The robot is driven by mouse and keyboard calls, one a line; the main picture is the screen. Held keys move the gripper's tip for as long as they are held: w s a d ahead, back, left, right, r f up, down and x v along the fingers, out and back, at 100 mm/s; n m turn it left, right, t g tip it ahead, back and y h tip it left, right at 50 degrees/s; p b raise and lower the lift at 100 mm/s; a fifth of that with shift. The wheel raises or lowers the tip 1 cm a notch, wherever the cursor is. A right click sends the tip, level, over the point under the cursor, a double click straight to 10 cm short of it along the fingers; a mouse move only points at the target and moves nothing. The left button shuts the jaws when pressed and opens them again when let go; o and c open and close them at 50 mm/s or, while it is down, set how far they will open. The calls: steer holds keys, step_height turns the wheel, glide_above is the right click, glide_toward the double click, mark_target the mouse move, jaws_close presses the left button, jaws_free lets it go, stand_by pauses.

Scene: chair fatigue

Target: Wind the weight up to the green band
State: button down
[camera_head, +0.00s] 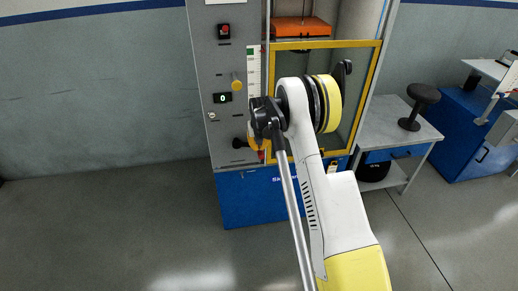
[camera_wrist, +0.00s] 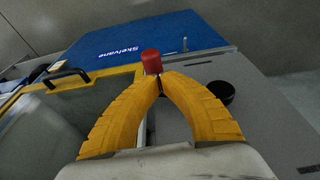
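In the wrist view a red knob (camera_wrist: 151,60) stands at the tips of my gripper (camera_wrist: 158,79). Its two yellow fingers are drawn together at the knob's base and appear to pinch it. In the head view my gripper (camera_head: 259,145) is low at the panel's right edge, mostly hidden by my arm.
A black round knob (camera_wrist: 220,92) is close right of my fingers. A bench (camera_head: 400,130) stands right; floor at left is clear.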

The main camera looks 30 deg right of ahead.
steer(key=d+p+v, duration=0.1)
steer(key=p+v, duration=0.3)
steer(key=v, duration=0.9)
steer(key=s+a+r+n+t, duration=0.1)
steer(key=s+a+r, duration=0.55)
steer(key=r, duration=0.25)
steer(key=s+a+r+n+t, duration=0.1)
steer(key=s+a+r, duration=0.4)
steer(key=s+r, duration=0.4)
steer(key=s+a+t, duration=0.1)
steer(key=s+a, duration=0.2)
steer(key=s, duration=0.7)
steer(key=s+a+n+t+y, duration=0.1)
steer(key=s+a, duration=0.3)
steer(key=s, duration=0.7)
steer(key=shift+a, duration=0.35)
